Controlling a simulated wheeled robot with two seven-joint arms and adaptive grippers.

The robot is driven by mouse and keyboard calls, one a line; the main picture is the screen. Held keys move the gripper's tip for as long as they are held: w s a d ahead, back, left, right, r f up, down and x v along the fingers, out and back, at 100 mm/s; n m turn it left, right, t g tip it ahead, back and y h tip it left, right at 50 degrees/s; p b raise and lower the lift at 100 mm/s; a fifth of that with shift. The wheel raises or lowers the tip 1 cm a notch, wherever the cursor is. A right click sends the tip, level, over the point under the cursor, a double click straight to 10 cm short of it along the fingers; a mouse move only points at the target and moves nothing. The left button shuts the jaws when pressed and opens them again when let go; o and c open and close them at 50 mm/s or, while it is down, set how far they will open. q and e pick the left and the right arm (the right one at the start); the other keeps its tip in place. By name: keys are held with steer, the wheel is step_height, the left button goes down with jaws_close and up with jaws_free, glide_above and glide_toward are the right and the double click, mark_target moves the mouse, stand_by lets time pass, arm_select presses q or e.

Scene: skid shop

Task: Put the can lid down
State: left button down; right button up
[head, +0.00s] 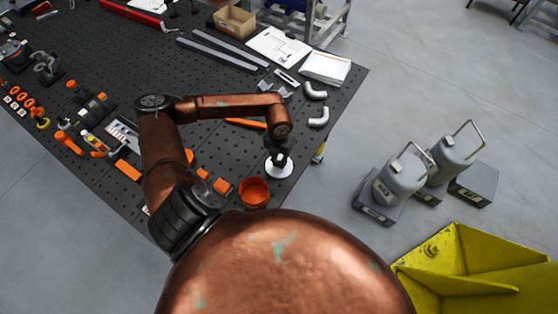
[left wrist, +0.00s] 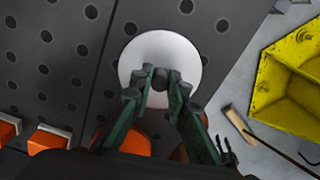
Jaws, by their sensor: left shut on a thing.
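The can lid (head: 286,172) is a round white disc near the right front edge of the dark perforated bench. It also shows in the left wrist view (left wrist: 152,46), lying flat below the fingers. My left gripper (head: 280,158) is over its middle and shut on it; in the left wrist view the fingertips (left wrist: 160,78) meet at a dark part at its centre, mostly hidden by them. I cannot tell whether the lid touches the bench. An orange open can (head: 254,192) stands just left and in front of the lid. My right gripper is not in view.
Orange blocks (head: 221,186) lie left of the can on the bench (head: 330,90). Grey pipe elbows (head: 318,117) and white papers (head: 325,67) lie behind. The bench edge is close on the lid's right. A yellow bin (head: 450,285) and grey canisters (head: 402,178) stand beyond it.

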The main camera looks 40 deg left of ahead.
mark_target(279, 162)
arm_select(q)
steer(key=shift+f, duration=0.15)
steer(key=c, duration=1.8)
jaws_free()
steer(key=shift+c, duration=0.2)
steer(key=shift+r, duration=0.3)
step_height(279, 162, up, 12)
steer(key=b, duration=0.2)
steer(key=shift+f, duration=0.15)
